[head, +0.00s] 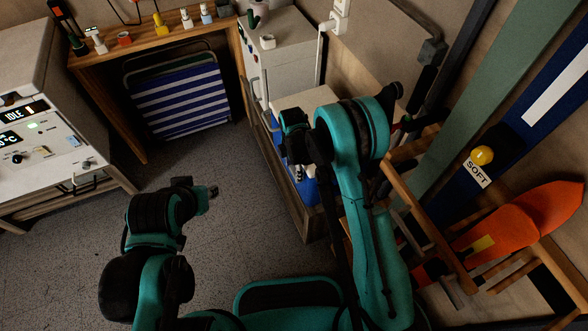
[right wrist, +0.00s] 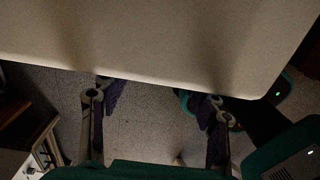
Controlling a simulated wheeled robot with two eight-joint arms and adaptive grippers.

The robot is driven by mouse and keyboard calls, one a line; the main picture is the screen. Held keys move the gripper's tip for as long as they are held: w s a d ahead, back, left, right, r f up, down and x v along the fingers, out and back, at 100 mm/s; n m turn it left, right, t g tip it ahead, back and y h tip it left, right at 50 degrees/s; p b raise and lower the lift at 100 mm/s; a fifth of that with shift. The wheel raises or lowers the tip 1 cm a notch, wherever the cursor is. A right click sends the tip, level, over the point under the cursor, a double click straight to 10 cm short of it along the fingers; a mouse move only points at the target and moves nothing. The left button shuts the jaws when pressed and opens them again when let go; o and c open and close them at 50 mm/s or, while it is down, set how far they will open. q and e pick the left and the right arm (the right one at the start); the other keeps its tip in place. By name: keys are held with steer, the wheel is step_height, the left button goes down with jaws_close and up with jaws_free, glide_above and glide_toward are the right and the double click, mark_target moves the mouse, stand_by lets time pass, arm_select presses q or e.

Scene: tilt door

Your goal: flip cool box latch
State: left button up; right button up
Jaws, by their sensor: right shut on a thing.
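The cool box has a white lid (head: 300,99) and a blue body (head: 309,190). It stands right of centre in the head view, partly hidden by my right arm. My right gripper (head: 298,173) points down at its front side. In the right wrist view the pale lid (right wrist: 150,35) fills the top, and my right gripper's fingers (right wrist: 155,98) reach to its edge, spread apart. Their tips are shut on part of the cool box, but the edge hides the contact. I cannot make out the latch. My left gripper (head: 210,192) is over bare floor, away from the box; its jaws are too small to read.
A wooden ledge (head: 306,222) runs along the box's front. A white cabinet (head: 285,50) stands behind it. A wooden rack (head: 430,215) and an orange board (head: 520,225) are at the right. The floor (head: 80,245) is clear at the left.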

steer(key=g, duration=0.1)
steer(key=w+g+h, duration=0.1)
steer(key=g, duration=0.1)
steer(key=shift+a+r, duration=0.15)
steer(key=shift+r, duration=0.2)
steer(key=o, duration=1.2)
steer(key=shift+c, duration=0.2)
steer(key=v, duration=1.2)
steer(key=shift+w, duration=0.25)
steer(key=shift+a, duration=0.1)
